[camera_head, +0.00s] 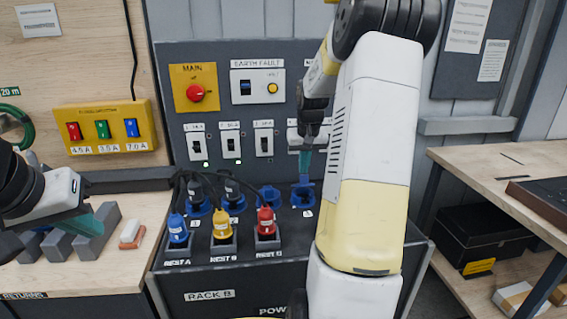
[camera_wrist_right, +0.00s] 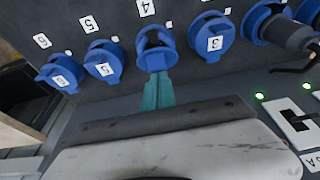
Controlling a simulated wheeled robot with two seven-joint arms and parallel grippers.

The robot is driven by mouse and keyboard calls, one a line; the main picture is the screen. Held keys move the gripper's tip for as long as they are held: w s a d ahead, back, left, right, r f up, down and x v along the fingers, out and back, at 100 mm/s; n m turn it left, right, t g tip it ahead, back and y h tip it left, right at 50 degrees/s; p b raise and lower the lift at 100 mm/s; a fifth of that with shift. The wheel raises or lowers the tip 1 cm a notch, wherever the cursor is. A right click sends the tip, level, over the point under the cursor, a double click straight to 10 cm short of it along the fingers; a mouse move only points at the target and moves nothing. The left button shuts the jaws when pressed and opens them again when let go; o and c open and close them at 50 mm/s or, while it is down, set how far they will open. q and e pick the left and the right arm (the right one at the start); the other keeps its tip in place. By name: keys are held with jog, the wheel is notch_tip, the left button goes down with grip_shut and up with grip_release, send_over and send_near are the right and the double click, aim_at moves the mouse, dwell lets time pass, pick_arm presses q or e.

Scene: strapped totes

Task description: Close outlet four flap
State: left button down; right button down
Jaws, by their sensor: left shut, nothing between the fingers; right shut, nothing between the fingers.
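The outlet four (camera_wrist_right: 155,38) is a blue socket below the "4" label in the right wrist view. Its flap (camera_wrist_right: 153,62) looks open, with the dark inside of the socket showing. My right gripper (camera_wrist_right: 158,92) is shut and empty, its teal fingertips at the flap's edge; I cannot tell whether they touch it. In the head view, the right gripper (camera_head: 305,163) points down just above the blue outlet (camera_head: 303,194). My left gripper (camera_head: 100,222) is shut and empty at the left, over the wooden bench.
Outlets three (camera_wrist_right: 212,37), five (camera_wrist_right: 103,63) and six (camera_wrist_right: 62,73) have numbered blue flaps shut. Blue (camera_head: 178,230), yellow (camera_head: 222,224) and red (camera_head: 265,221) plugs stand in front rests, with black cables behind. A switch panel (camera_head: 215,100) rises behind the rack.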

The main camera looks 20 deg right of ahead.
aim_at(304, 179)
jog(key=shift+s, duration=0.1)
jog(key=shift+s+a+f+t, duration=0.15)
jog(key=shift+s+f+t, duration=0.1)
jog(key=shift+s+t, duration=0.2)
jog(key=shift+s+f+t, duration=0.15)
jog(key=shift+s+t, duration=0.05)
jog(key=shift+t, duration=0.15)
jog(key=shift+s+a+f+t+h, duration=0.2)
jog(key=shift+s+f+t+h, duration=0.1)
jog(key=shift+s+f+t, duration=0.25)
jog(key=shift+s+a+f, duration=0.2)
jog(key=shift+s+f, duration=0.7)
jog(key=shift+f, duration=0.05)
jog(key=shift+w, duration=0.15)
